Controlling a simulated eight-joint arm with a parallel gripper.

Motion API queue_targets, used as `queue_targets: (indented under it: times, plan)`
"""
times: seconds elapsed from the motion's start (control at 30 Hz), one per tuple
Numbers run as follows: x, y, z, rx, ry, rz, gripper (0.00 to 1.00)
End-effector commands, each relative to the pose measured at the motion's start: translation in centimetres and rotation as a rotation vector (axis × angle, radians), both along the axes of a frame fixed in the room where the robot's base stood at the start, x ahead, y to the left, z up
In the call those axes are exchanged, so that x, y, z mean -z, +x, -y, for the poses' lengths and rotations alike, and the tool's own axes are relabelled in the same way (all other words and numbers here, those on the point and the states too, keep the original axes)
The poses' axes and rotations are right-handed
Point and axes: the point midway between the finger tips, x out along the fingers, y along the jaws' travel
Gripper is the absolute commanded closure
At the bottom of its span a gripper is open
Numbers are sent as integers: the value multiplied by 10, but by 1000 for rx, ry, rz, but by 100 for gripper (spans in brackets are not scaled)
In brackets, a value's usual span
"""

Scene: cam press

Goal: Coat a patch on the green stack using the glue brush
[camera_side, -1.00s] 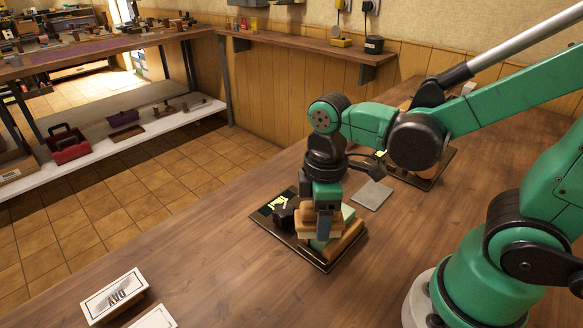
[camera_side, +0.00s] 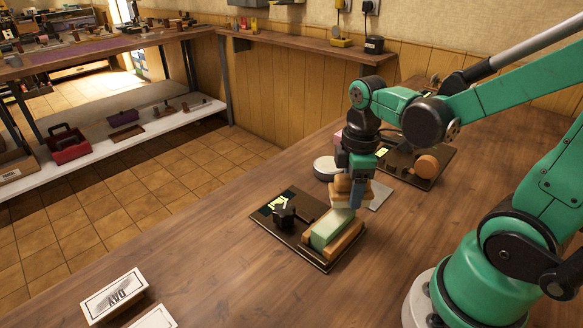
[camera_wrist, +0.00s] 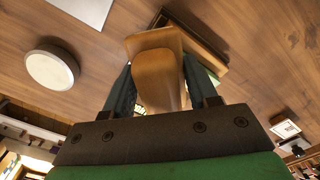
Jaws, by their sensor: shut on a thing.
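My gripper (camera_side: 357,178) is shut on the glue brush (camera_side: 343,190), a wooden block-like piece with a paler part under it. In the wrist view the brush's wooden body (camera_wrist: 155,55) sits between the two fingers of my gripper (camera_wrist: 162,85). The green stack (camera_side: 332,229) lies between wooden strips on a dark board (camera_side: 262,226). The brush is over the far right end of the stack. I cannot tell whether its lower end touches the stack, and no glue shows clearly on the green top.
A black knob (camera_side: 285,213) stands left of the stack on the same board. A grey plate (camera_side: 379,197) and a pale round dish (camera_side: 326,168) lie behind. A second board with a round wooden part (camera_side: 426,165) is further back. The front table is clear around white cards (camera_side: 114,294).

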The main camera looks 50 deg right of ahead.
Motion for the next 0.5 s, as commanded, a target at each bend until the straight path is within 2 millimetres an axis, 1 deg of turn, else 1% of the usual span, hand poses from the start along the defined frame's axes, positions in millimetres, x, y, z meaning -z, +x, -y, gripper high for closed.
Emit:
queue_targets:
  times: [0.07,0.13,0.17,0.2,0.5]
  plan:
    - [0,0,8,4,0,0,90]
    - [-7,0,7,0,0,0,90]
    - [2,3,8,-1,0,0,90]
    - [-3,2,8,-1,0,0,90]
    - [-31,2,7,-1,0,0,90]
